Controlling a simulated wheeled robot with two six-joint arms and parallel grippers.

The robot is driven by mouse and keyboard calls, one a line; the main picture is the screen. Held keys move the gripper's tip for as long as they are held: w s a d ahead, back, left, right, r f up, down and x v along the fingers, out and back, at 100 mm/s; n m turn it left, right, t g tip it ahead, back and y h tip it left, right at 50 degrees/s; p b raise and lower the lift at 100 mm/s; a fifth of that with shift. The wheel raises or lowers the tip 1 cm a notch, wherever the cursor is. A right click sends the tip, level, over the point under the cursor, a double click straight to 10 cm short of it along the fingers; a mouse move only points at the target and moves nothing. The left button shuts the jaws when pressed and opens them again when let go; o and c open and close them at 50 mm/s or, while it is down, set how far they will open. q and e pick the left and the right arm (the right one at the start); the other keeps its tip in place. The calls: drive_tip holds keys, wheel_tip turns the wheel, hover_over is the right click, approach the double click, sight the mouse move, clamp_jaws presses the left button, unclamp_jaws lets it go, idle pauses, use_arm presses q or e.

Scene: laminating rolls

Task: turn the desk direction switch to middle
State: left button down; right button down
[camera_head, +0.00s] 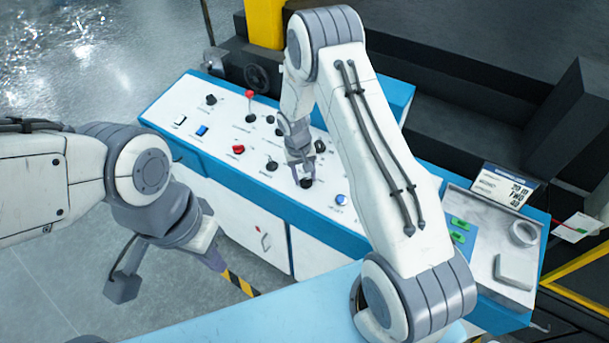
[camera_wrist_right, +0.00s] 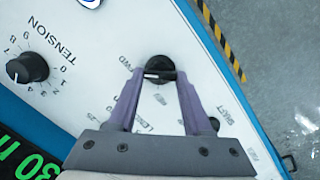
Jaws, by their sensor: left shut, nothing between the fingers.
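A black rotary switch knob (camera_wrist_right: 160,66) with a pale line across it sits on the white panel, with FWD lettering beside it in the right wrist view. I take it for the desk direction switch. My right gripper (camera_wrist_right: 160,76) has its purple fingers apart, one on each side of this knob; I cannot tell whether they touch it. In the head view my right gripper (camera_head: 304,178) is down at the panel and partly hides the knob. My left gripper (camera_head: 217,262) is shut and empty, off the panel's front left side.
The blue-edged control panel (camera_head: 190,108) carries several other knobs and buttons. A TENSION dial (camera_wrist_right: 27,68) is left of the switch in the wrist view. A red-topped control (camera_head: 238,149) is left of my right gripper.

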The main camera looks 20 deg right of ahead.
drive_tip(key=n+b, duration=0.2)
drive_tip(key=n, duration=0.1)
drive_tip(key=shift+a+n, duration=0.2)
drive_tip(key=shift+n, duration=0.1)
drive_tip(key=shift+a+n+h+b, duration=0.1)
drive_tip(key=shift+n+h+b, duration=0.5)
drive_tip(key=shift+n, duration=1.9)
drive_tip(key=shift+c, duration=1.6)
unclamp_jaws()
